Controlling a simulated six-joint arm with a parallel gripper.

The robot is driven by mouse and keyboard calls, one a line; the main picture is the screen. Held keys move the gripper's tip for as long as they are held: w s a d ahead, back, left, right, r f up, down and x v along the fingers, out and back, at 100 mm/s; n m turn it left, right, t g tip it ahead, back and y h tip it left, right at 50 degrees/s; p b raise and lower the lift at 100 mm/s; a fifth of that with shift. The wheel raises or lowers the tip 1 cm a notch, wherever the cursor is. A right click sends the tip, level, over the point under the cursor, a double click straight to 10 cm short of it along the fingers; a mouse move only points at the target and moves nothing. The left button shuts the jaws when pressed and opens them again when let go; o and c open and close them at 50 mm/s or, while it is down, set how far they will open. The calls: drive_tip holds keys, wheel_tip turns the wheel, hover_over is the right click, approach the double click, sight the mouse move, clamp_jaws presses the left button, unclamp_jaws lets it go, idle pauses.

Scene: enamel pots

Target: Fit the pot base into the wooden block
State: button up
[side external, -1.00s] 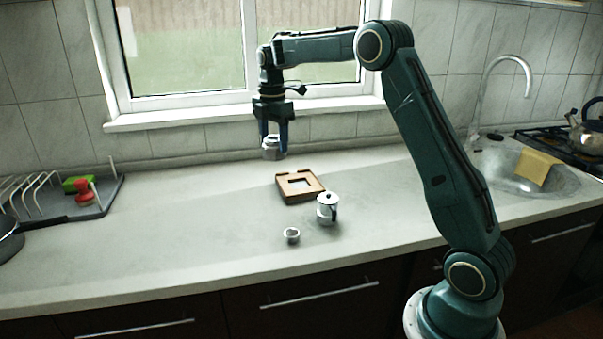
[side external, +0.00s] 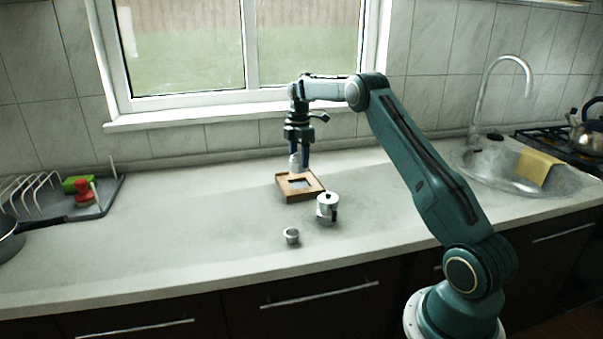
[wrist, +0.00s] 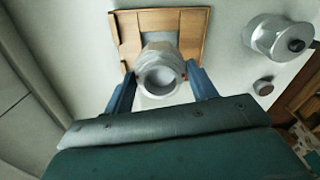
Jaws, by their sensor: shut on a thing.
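The wooden block (side external: 302,194) lies on the counter and has a square recess. It also shows in the wrist view (wrist: 128,30), with part of the recess visible beyond the pot base. My gripper (side external: 300,165) points down over the back edge of the block. Its two blue fingers are shut on the silver pot base (side external: 294,163), which also shows between the fingers in the wrist view (wrist: 161,72). The pot base looks upright with its round opening facing the wrist camera. Whether its underside touches the block cannot be told.
A silver pot top with lid and black handle (side external: 327,207) stands just right of the block. A small metal cup (side external: 291,236) stands in front. A dish rack (side external: 75,200) is at the left, the sink (side external: 520,170) at the right. The counter's left middle is clear.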

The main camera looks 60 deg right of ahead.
sight(299, 167)
drive_tip(key=shift+f, duration=0.1)
drive_tip(key=shift+f, duration=2.05)
drive_tip(key=shift+f, duration=1.1)
idle(0.8)
drive_tip(key=o, duration=1.2)
drive_tip(key=shift+o, duration=0.2)
wheel_tip(299, 167, up, 13)
drive_tip(key=shift+f, duration=0.15)
drive_tip(key=shift+r, duration=0.6)
